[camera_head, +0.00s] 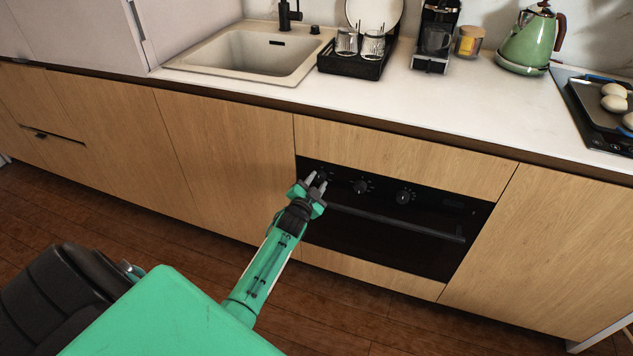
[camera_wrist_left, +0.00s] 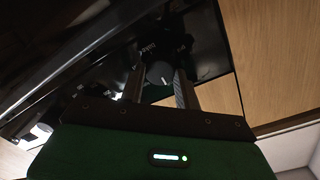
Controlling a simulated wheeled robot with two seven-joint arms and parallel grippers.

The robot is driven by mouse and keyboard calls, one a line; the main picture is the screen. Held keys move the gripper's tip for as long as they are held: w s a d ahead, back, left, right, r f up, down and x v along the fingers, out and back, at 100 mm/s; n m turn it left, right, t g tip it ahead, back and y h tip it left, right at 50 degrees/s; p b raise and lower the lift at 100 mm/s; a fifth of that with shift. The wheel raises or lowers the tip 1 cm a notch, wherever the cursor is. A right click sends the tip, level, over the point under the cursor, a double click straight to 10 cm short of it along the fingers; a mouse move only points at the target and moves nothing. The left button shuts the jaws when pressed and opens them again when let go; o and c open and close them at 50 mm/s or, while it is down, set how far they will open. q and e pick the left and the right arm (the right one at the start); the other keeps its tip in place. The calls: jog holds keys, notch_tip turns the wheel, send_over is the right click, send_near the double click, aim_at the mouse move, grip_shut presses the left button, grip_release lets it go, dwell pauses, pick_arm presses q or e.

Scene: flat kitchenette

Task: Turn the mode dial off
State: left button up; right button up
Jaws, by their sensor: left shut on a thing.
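The black oven front (camera_head: 385,240) is set into the wooden cabinets and carries a row of dials. The middle dial (camera_head: 361,187) and the right dial (camera_head: 404,197) show clear of my arm. The leftmost dial is mostly hidden by my left gripper (camera_head: 316,184) in the head view. In the left wrist view this dial (camera_wrist_left: 160,73) sits between the two fingers of my left gripper (camera_wrist_left: 160,85), with a light mark on its face. The fingers are shut on it. Which of these is the mode dial I cannot tell from the labels. My right gripper is not in view.
The oven handle (camera_head: 395,221) runs across below the dials, close to my left gripper. The white counter (camera_head: 440,95) above holds a sink (camera_head: 250,55), a dish rack (camera_head: 352,64), a coffee machine (camera_head: 435,38) and a green kettle (camera_head: 527,45). The wooden floor in front is clear.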

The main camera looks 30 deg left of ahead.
pick_arm(q)
jog(key=shift+f, duration=0.1)
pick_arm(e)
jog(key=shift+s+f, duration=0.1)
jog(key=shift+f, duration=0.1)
pick_arm(q)
jog(key=o, duration=1)
jog(key=shift+c, duration=0.2)
jog(key=shift+s, duration=0.1)
jog(key=shift+s, duration=0.25)
jog(key=v, duration=1.3)
jog(key=shift+p, duration=0.45)
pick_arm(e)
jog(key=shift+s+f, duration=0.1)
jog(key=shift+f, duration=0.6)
